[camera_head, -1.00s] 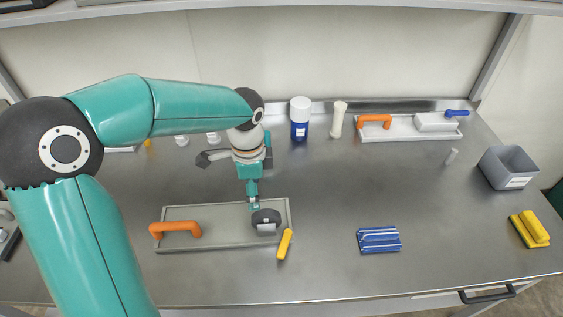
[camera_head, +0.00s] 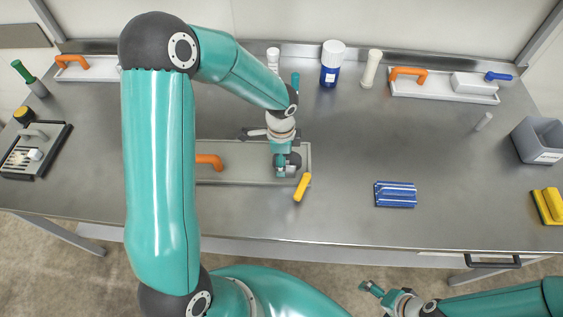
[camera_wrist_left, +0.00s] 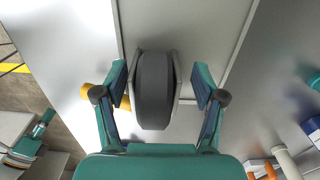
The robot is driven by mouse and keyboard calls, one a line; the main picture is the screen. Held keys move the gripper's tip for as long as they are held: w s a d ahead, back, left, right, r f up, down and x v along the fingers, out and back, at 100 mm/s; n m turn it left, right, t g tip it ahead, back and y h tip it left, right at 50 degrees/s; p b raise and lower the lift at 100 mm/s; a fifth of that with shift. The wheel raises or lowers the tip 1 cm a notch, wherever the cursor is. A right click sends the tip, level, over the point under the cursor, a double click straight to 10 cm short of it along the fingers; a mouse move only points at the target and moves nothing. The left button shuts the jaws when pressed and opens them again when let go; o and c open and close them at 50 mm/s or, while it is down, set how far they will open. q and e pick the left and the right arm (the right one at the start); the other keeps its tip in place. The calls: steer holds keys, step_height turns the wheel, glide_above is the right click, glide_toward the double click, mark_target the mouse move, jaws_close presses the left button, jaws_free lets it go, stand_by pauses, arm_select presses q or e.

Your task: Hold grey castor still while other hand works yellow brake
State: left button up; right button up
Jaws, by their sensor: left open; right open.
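The grey castor (camera_wrist_left: 155,90), with a dark wheel, stands on a grey tray (camera_head: 240,175) with an orange handle. In the left wrist view it is between the two fingers of my left gripper (camera_wrist_left: 163,85). These fingers are open, with a visible gap on each side of the castor. In the head view my left gripper (camera_head: 285,165) partly hides the castor (camera_head: 294,159). The yellow brake (camera_head: 302,187) sticks out at the tray's front right corner; a finger partly covers it in the wrist view (camera_wrist_left: 92,92). My right gripper (camera_head: 373,291) is open and empty, in front of the table.
A blue striped pack (camera_head: 395,194) lies to the right of the tray. A blue-labelled bottle (camera_head: 331,65), a pale cylinder (camera_head: 371,69) and a white tray (camera_head: 440,87) stand at the back. A grey bin (camera_head: 540,140) stands far right.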

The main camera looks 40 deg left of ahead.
arm_select(q)
steer(key=shift+f, duration=1.4)
jaws_close()
steer(key=shift+o, duration=0.9)
jaws_free()
steer(key=shift+r, duration=0.15)
step_height(320, 180, up, 12)
steer(key=shift+f, duration=0.15)
